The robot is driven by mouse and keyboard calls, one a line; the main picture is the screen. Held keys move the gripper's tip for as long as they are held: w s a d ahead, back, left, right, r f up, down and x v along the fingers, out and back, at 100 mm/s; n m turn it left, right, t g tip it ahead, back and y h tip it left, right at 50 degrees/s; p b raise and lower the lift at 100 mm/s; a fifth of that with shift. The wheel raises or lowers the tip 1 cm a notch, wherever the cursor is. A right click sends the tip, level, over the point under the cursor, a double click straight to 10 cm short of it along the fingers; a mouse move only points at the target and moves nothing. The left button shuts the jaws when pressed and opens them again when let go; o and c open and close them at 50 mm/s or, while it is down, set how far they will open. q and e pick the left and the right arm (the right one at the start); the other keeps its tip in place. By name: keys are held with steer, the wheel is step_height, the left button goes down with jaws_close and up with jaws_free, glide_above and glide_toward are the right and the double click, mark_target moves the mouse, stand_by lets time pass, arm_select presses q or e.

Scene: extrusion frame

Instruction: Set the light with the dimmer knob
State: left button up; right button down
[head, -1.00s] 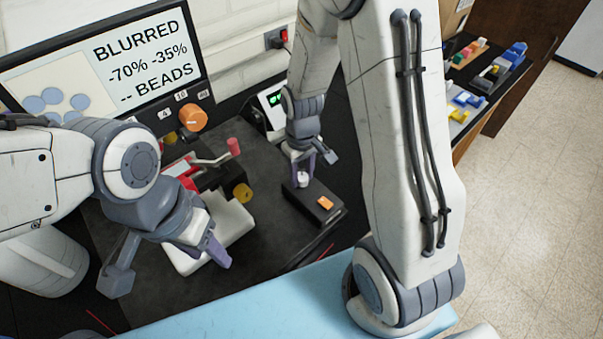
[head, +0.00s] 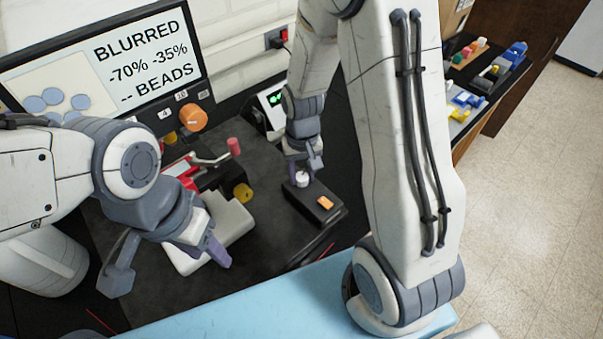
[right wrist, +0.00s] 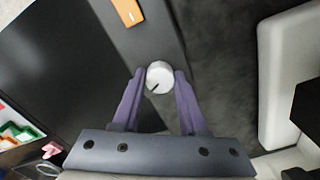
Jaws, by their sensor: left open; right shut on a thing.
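The white round dimmer knob (head: 302,181) sits on a dark box (head: 318,205) with an orange switch (head: 324,202) at its near end. In the right wrist view the knob (right wrist: 159,76) has a dark pointer line and lies between the purple fingertips. My right gripper (head: 302,172) is shut on the knob from above. My left gripper (head: 213,252) is open and empty over the near edge of a white block. The screen (head: 120,65) reads "BLURRED -70% -35% -- BEADS" beside a picture of blue discs.
A red-handled crank device (head: 205,170) and the white block (head: 232,222) stand left of the dimmer box. An orange knob (head: 193,117) is below the screen. A small green display (head: 274,99) stands behind. A shelf of coloured parts (head: 487,75) is at right.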

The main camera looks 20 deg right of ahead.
mark_target(302, 176)
steer(key=shift+c, duration=2.2)
jaws_free()
step_height(302, 176, up, 10)
steer(key=b, duration=0.1)
steer(key=shift+r+b, duration=0.25)
steer(key=shift+b, duration=0.05)
